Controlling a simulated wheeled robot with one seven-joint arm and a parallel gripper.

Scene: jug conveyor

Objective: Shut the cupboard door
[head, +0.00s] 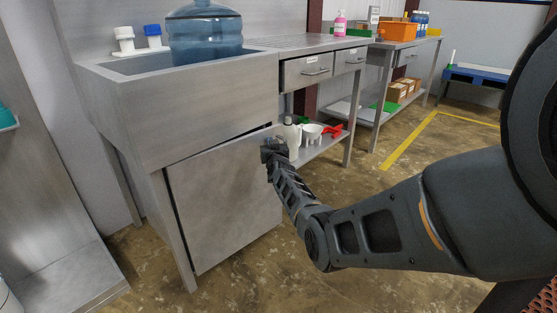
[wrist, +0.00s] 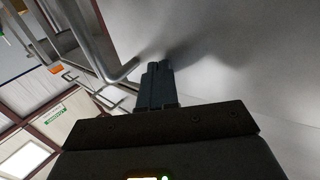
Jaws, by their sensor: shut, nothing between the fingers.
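The grey metal cupboard door (head: 222,205) is under the sink unit in the head view. It stands slightly ajar, with a dark gap along its top and left edges. My gripper (head: 274,150) is at the upper right part of the door. In the wrist view my gripper (wrist: 157,70) is shut and empty, its fingertips close to or against the grey door surface (wrist: 235,50). I cannot tell whether they touch. A bent metal bar, seemingly the door handle (wrist: 85,40), runs just left of the fingers and is not gripped.
A blue water jug (head: 204,32) stands in the sink (head: 175,105) above the door. A shelf to the right holds a pale bottle (head: 292,138), a white cup-like item (head: 312,133) and a red item (head: 332,131). Open floor (head: 370,215) lies right of the cupboard.

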